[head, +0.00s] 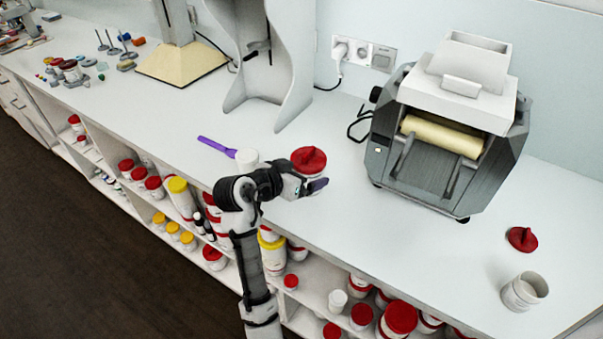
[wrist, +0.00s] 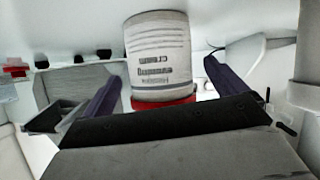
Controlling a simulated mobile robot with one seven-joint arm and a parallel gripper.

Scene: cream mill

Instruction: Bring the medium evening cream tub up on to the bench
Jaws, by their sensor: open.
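The evening cream tub (head: 309,160), white with a red lid, stands upright on the bench (head: 400,240) near its front edge. In the wrist view, which is upside down, the tub (wrist: 157,60) shows a label reading "evening cream"; the smaller line is hard to read. My gripper (head: 318,187) is at the tub's front side, partly covering its body in the head view. Its purple fingers are open, one on each side of the tub in the wrist view (wrist: 158,82). I see gaps beside the tub, with no finger clearly touching it.
A roller mill (head: 440,150) stands to the right, with a loose red lid (head: 522,239) and an open white tub (head: 524,291) beyond. Shelves below hold several tubs.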

